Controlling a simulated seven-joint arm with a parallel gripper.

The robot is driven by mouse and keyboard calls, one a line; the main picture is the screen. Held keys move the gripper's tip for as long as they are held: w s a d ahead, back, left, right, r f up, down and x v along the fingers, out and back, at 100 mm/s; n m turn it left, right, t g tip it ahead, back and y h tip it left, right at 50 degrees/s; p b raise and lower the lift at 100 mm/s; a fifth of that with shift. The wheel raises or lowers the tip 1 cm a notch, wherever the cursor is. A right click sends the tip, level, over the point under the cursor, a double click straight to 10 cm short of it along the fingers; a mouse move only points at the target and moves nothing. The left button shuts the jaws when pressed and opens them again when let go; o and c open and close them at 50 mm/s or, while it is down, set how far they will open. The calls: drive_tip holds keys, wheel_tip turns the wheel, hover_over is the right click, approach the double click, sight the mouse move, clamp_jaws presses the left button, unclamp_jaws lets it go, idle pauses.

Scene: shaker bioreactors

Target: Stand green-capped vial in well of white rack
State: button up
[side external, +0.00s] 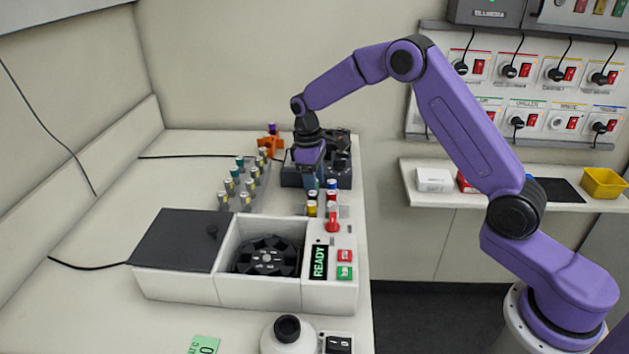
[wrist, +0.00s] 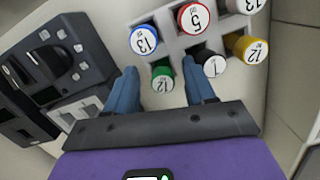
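The green-capped vial (wrist: 162,78), marked 12, stands in the pale rack (wrist: 172,47) in the wrist view, seen from above. My gripper (wrist: 159,68) is open, with its two blue fingers apart on either side of the green cap and a gap visible on both sides. The right finger is close to the black-capped vial (wrist: 212,62). In the side view my gripper (side external: 311,183) points down just behind the small rack's vials. The green cap cannot be made out there. Empty wells are not clearly visible.
Blue-capped (wrist: 144,40), red-capped (wrist: 194,18) and yellow-capped (wrist: 244,47) vials crowd the rack. A second rack (side external: 238,208) with several vials stands to the left. A white machine (side external: 180,288) with a READY display is in front. A dark device (wrist: 52,62) lies beside the rack.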

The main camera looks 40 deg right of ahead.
idle(0.4)
drive_tip(key=shift+r, duration=3.5)
